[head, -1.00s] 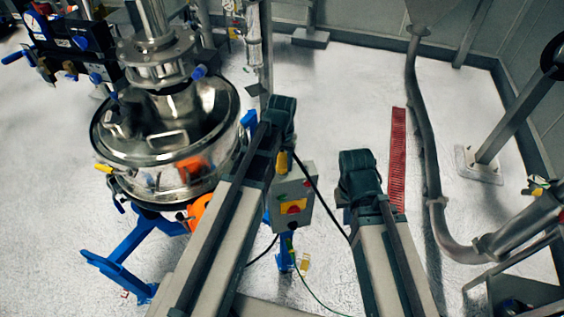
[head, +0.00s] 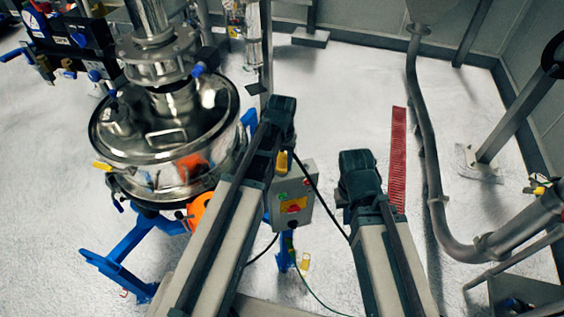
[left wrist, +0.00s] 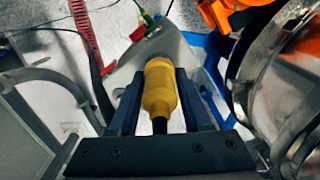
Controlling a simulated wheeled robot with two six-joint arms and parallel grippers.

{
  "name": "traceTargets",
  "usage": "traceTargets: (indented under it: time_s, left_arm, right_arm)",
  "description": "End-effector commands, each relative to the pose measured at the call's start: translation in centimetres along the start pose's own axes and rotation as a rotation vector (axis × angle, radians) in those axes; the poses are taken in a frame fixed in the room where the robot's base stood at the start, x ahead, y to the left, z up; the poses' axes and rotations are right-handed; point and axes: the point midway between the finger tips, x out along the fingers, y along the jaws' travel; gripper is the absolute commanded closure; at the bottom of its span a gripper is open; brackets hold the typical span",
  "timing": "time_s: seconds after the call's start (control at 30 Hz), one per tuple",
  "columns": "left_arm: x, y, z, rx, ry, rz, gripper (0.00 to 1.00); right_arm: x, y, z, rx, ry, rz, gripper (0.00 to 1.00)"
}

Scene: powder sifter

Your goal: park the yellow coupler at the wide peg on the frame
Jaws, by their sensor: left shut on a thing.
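My left gripper (left wrist: 157,88) is shut on the yellow coupler (left wrist: 160,92), which lies lengthwise between its two dark fingers in the left wrist view. A thin dark end of the coupler points toward the gripper's body. In the head view a little of the yellow coupler (head: 282,162) shows beside my left arm, above the grey control box; my arm hides the left fingers there. The blue frame (head: 122,250) stands under the steel sifter. I cannot make out the wide peg. My right arm ends right of the control box, and its fingertips cannot be made out.
The round steel sifter (head: 165,130) stands left of my left arm. The grey control box (head: 292,200) with a red and yellow switch sits between my arms. A green cable hangs below it.

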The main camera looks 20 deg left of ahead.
Motion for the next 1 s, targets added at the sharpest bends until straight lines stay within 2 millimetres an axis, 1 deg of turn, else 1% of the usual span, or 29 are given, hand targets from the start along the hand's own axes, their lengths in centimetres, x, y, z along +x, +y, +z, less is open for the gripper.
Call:
traceTargets:
  time_s: [0.4,0.43,0.57,0.6,1.0]
  left_arm:
    - [0.67,0.00,0.00,0.000,0.000,0.000,1.00]
    - [0.61,0.00,0.00,0.000,0.000,0.000,0.48]
    - [0.58,0.00,0.00,0.000,0.000,0.000,0.25]
    - [0.58,0.00,0.00,0.000,0.000,0.000,0.18]
    - [0.38,0.00,0.00,0.000,0.000,0.000,0.17]
  right_arm:
    - [0.67,-0.06,-0.04,0.000,0.000,0.000,1.00]
    - [0.61,-0.06,-0.04,0.000,0.000,0.000,1.00]
    - [0.57,-0.05,-0.03,0.000,0.000,0.000,1.00]
    - [0.57,-0.05,-0.03,0.000,0.000,0.000,1.00]
    - [0.38,-0.03,-0.02,-0.004,0.000,0.001,1.00]
